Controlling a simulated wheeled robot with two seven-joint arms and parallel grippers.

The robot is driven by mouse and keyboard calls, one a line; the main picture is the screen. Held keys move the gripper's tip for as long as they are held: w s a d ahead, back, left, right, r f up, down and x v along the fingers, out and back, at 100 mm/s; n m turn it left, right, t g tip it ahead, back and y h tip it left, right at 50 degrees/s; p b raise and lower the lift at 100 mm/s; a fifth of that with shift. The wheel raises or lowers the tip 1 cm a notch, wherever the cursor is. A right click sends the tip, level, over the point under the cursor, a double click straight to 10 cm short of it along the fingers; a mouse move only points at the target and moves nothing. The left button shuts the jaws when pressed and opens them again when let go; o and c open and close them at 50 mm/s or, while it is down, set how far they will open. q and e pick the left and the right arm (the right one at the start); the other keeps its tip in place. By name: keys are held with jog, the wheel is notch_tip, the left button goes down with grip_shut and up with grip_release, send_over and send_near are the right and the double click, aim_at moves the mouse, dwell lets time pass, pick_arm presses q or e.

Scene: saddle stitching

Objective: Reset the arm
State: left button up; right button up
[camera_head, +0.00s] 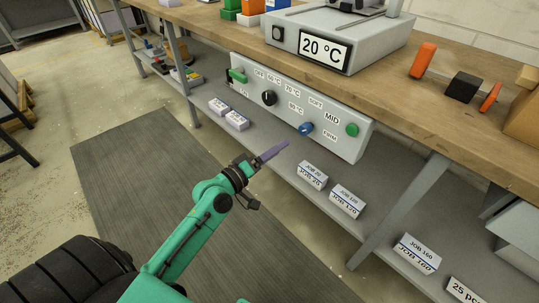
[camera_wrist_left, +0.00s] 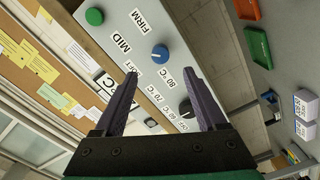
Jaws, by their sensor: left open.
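My left arm comes in from the lower left in the head view. Its gripper (camera_head: 277,149) is in front of the white control panel, below the blue knob, apart from it. In the wrist view the two dark fingers (camera_wrist_left: 160,74) stand apart with nothing held between them. The panel (camera_head: 328,135) carries a black knob (camera_head: 268,98), a blue knob (camera_head: 306,128) and a green button (camera_head: 352,130). The wrist view also shows the blue knob (camera_wrist_left: 160,53), the black knob (camera_wrist_left: 186,108) and the green button (camera_wrist_left: 94,17). My right gripper is in neither view.
Above the panel is a wooden bench (camera_head: 455,112) with a grey device reading 20 °C (camera_head: 325,48), orange pieces and a black block (camera_head: 463,86). Labelled white boxes (camera_head: 347,201) stand on the grey lower shelf. A dark mat (camera_head: 150,170) covers the floor in front.

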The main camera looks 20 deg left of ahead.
pick_arm(q)
jog(key=v, duration=0.2)
jog(key=shift+s+a, duration=0.1)
jog(key=shift+s, duration=0.1)
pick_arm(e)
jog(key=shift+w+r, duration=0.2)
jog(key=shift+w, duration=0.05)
